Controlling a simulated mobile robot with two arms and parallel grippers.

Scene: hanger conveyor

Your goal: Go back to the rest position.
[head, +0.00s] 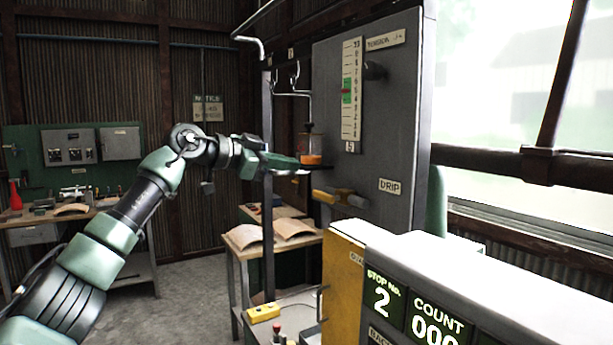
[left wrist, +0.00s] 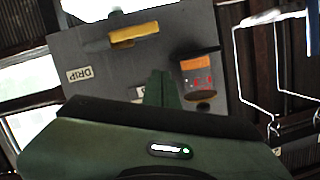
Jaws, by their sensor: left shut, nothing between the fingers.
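My left arm reaches in from the left in the head view. My left gripper (head: 303,170) is shut and empty, held in the air in front of the left edge of the grey panel (head: 395,130). It is just below a small drip cup with an orange part (head: 311,158); I cannot tell whether they touch. In the left wrist view the green fingers (left wrist: 160,88) are together, with the cup's orange part (left wrist: 196,63) beyond them to the right. My right gripper is in neither view.
A yellow lever (head: 340,198) sticks out of the panel below the gripper. Wire hangers (head: 296,77) hang from a rail behind. A yellow box (head: 343,285) and a counter display (head: 425,310) stand in front right.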

